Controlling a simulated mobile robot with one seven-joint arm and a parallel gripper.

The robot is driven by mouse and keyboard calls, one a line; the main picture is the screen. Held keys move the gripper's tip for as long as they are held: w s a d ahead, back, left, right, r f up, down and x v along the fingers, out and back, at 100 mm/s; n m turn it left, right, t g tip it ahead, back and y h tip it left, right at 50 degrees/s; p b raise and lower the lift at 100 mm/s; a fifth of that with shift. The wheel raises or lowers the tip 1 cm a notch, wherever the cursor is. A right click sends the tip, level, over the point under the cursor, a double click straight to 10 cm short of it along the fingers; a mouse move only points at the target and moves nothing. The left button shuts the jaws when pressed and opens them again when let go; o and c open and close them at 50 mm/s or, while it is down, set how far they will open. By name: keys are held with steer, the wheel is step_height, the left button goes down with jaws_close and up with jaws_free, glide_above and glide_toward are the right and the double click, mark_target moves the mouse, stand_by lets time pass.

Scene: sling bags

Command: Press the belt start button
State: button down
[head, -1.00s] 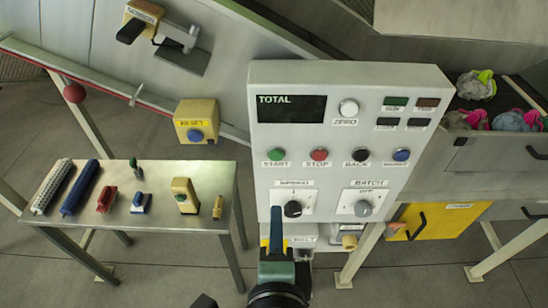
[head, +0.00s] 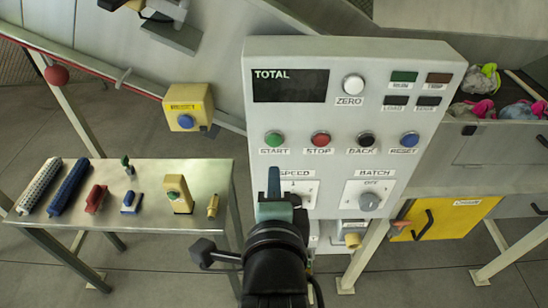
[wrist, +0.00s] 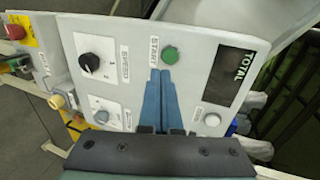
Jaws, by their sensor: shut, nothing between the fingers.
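The green START button (head: 275,139) is at the left end of a row of buttons on the grey control panel (head: 335,110). In the wrist view the green button (wrist: 170,55) sits just beyond my fingertips, beside its START label. My gripper (head: 273,170) is shut and empty, its blue fingers pointing up the panel just below the button. In the wrist view my gripper (wrist: 160,74) shows both fingers close together. The tips appear apart from the button, though the depth of the gap is hard to tell. My gripper partly hides the SPEED knob in the head view.
Beside START are the red STOP (head: 320,139), black BACK (head: 367,140) and blue RESET (head: 409,139) buttons. The BATCH knob (head: 369,201) is lower right. A yellow box with a blue button (head: 186,121) is left of the panel. A metal table (head: 150,215) holds several small items.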

mark_target(274, 143)
steer(key=p+x, duration=0.1)
steer(key=x, duration=0.2)
steer(key=r+p+x, duration=0.1)
steer(key=p+x, duration=0.1)
steer(key=x, duration=0.2)
steer(key=shift+w+r, duration=0.2)
steer(key=shift+w, duration=0.05)
